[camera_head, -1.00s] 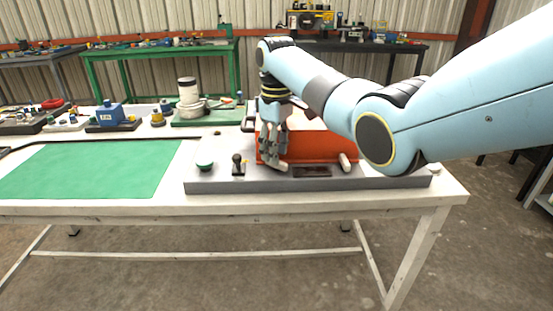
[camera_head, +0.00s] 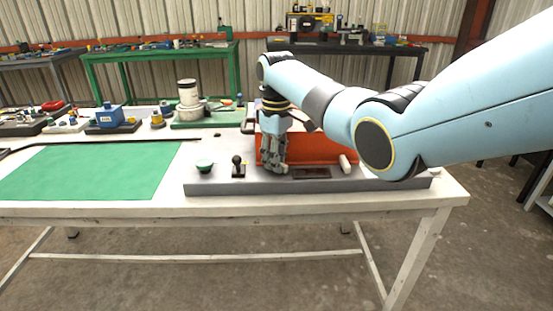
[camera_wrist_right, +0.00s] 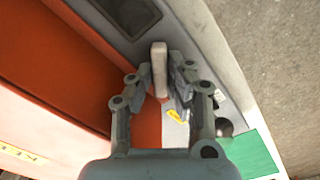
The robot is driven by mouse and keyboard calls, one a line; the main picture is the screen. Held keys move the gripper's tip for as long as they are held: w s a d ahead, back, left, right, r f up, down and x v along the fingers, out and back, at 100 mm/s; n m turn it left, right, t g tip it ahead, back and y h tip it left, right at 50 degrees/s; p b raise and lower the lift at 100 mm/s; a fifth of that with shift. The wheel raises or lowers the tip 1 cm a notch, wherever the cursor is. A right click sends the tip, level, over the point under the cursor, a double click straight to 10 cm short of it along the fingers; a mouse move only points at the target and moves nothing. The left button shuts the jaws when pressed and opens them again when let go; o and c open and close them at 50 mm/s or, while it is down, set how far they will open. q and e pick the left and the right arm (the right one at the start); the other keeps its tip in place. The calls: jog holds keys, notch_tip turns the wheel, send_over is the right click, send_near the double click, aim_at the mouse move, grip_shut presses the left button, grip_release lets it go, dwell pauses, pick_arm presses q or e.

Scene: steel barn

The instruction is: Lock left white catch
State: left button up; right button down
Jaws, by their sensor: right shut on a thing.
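The orange box (camera_head: 320,149) stands on a grey base plate (camera_head: 225,187) on the white table. The left white catch shows in the right wrist view (camera_wrist_right: 159,66) as a pale bar beside the orange wall. In the head view my fingers hide this catch. My right gripper (camera_head: 272,168) is at the left part of the box front, pointing down. In the wrist view its fingers (camera_wrist_right: 157,80) are closed on the catch from both sides. The right white catch (camera_head: 346,163) stands tilted at the box's right front. My left gripper is not in view.
A green knob (camera_head: 204,166) and a black-topped knob (camera_head: 237,163) stand on the plate left of my gripper. A dark recessed panel (camera_head: 312,173) lies to its right. The green mat (camera_head: 95,169) on the left is clear.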

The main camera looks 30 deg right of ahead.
jog(key=shift+r+m+p, duration=0.2)
jog(key=shift+m+p, duration=0.6)
jog(key=shift+p, duration=0.1)
jog(key=shift+m+p, duration=1.05)
jog(key=shift+m, duration=0.15)
jog(key=m+p, duration=0.1)
jog(key=m, duration=0.1)
jog(key=shift+m, duration=0.3)
jog(key=shift+f+m+p, duration=0.1)
jog(key=shift+m+p, duration=0.8)
jog(key=shift+m, duration=1)
jog(key=shift+w, duration=0.1)
jog(key=c, duration=1.3)
grip_release()
